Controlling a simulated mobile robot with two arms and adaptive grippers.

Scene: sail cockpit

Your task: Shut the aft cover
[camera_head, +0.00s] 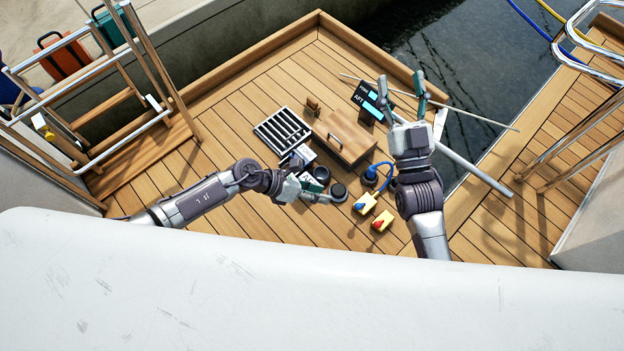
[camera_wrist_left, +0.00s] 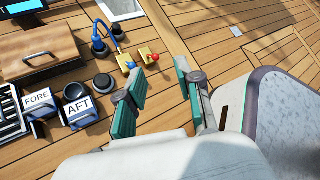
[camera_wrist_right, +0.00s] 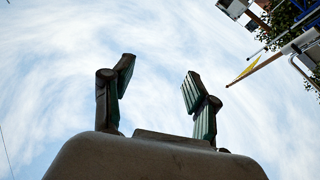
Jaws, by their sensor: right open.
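A white panel marked AFT (camera_wrist_left: 79,110) stands beside a white panel marked FORE (camera_wrist_left: 38,102) in the left wrist view, both on dark mounts at the left. Their hinges and how far they are tilted are not clear. Black round pieces (camera_wrist_left: 75,91) lie just beyond the AFT panel. My left gripper (camera_head: 320,191) is low over the deck by these parts in the head view. Its fingers (camera_wrist_left: 160,98) are apart and empty, to the right of the AFT panel.
A wooden box (camera_head: 345,136), a slotted grate (camera_head: 282,131), a dark screen (camera_head: 369,101) and a blue plug (camera_head: 370,174) stand around the panels. Two yellow switch boxes (camera_head: 365,203) sit between my arms. A rod and a pole lie at the right. Open deck (camera_head: 230,110) lies left.

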